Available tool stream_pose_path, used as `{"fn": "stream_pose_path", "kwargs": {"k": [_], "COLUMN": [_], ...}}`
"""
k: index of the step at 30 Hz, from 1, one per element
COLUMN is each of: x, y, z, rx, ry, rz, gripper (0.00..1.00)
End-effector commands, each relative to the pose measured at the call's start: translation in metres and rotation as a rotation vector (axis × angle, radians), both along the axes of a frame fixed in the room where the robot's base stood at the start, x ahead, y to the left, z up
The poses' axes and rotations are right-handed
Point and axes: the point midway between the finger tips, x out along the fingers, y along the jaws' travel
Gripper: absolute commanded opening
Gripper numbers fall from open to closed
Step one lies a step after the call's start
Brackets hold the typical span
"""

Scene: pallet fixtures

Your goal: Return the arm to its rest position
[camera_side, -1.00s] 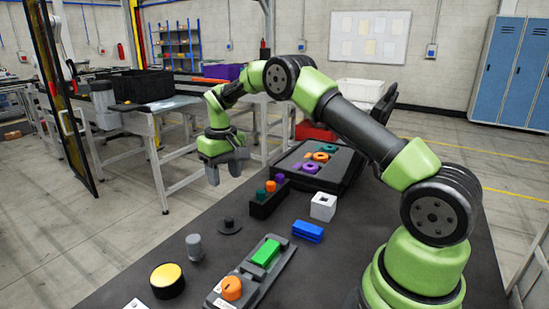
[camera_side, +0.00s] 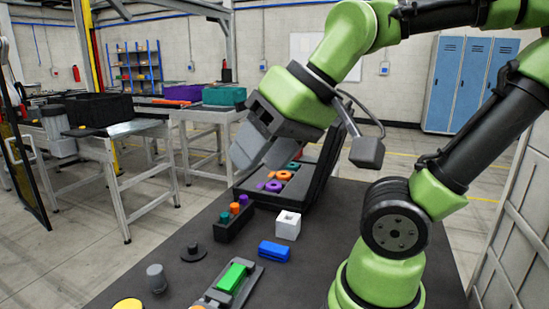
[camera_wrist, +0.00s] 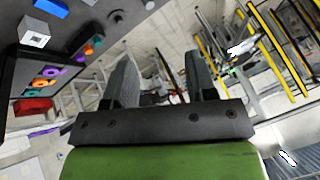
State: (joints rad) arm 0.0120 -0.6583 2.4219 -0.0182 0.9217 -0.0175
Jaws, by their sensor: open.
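The upper arm is folded up, partly cut off by the top edge of the side view. The arm's end is well clear of the dark table (camera_side: 330,270).
A black case with colored rings (camera_side: 277,186), a black block holding pegs (camera_side: 234,216), a white cube (camera_side: 288,225), a blue block (camera_side: 274,251) and a fixture with a green block (camera_side: 232,277) sit on the table. A grey cylinder (camera_side: 156,278) stands at left.

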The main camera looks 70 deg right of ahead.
Motion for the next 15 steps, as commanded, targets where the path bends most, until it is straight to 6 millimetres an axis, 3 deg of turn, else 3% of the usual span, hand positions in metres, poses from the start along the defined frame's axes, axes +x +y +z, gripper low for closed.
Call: {"fn": "stream_pose_path", "kwargs": {"k": [4, 15], "x": [-0.0141, -0.0154], "y": [0.0026, 0.0028], "z": [-0.0066, -0.0077], "rx": [0.015, 0.018], "ry": [-0.029, -0.030], "rz": [-0.002, -0.003], "gripper": [0.51, 0.51]}}
